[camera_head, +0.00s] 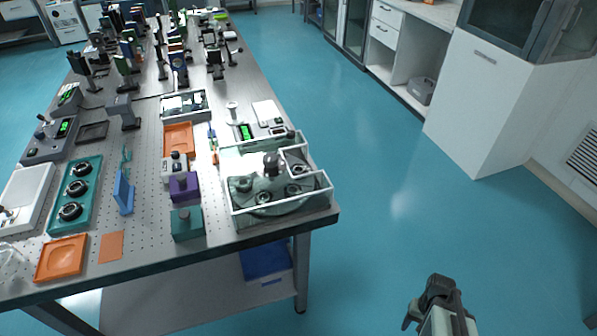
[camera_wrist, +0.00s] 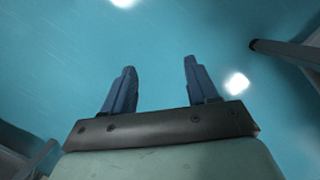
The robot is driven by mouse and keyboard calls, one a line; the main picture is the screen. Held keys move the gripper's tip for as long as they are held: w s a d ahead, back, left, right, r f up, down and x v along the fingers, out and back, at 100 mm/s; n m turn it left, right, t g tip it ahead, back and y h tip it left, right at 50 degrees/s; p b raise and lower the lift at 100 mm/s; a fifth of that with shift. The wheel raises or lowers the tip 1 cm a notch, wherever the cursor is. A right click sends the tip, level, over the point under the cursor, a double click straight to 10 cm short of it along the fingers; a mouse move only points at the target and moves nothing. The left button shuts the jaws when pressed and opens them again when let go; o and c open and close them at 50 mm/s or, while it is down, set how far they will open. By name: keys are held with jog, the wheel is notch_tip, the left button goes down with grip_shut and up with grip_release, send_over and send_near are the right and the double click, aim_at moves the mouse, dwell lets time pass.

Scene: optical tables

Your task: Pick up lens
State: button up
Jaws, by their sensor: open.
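Several dark round ring-shaped pieces, which look like mounted lenses (camera_head: 70,211), sit in a teal tray (camera_head: 93,168) at the left of the optical table. Other round dark pieces (camera_head: 293,190) lie in a white-walled divided box (camera_head: 283,211) at the table's near right corner. I cannot tell which of these is the lens meant. My gripper (camera_head: 436,281) is off the table, over the floor at the lower right. In the wrist view my gripper (camera_wrist: 158,68) is open and empty, with only blue floor between its two fingers.
The perforated table (camera_head: 148,196) also holds an orange tray (camera_head: 62,258), a purple block (camera_head: 183,186), a teal block (camera_head: 187,223) and crowded optics posts at the back. A white cabinet (camera_head: 475,105) stands at right. Open floor (camera_head: 385,190) lies between.

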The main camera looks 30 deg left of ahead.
jog(key=w+a+r+n+t, duration=0.1)
jog(key=w+a+r+n, duration=0.4)
jog(key=w+a+r, duration=0.45)
jog(key=w+a+r+n+t, duration=0.2)
jog(key=w+a+r+n, duration=0.35)
jog(key=w+r, duration=0.55)
jog(key=n+g, duration=0.1)
jog(key=n, duration=1.8)
send_near(299, 169)
jog(key=f, duration=0.3)
jog(key=shift+d+f+m+y, duration=0.15)
jog(key=shift+d+m+y, duration=0.15)
jog(key=shift+y, duration=0.1)
jog(key=shift+s+a+f, duration=0.15)
jog(key=shift+f, duration=1.15)
jog(key=shift+s+a+f, duration=0.15)
jog(key=shift+s+f, duration=0.05)
jog(key=shift+f, duration=1.1)
jog(key=shift+c, duration=0.3)
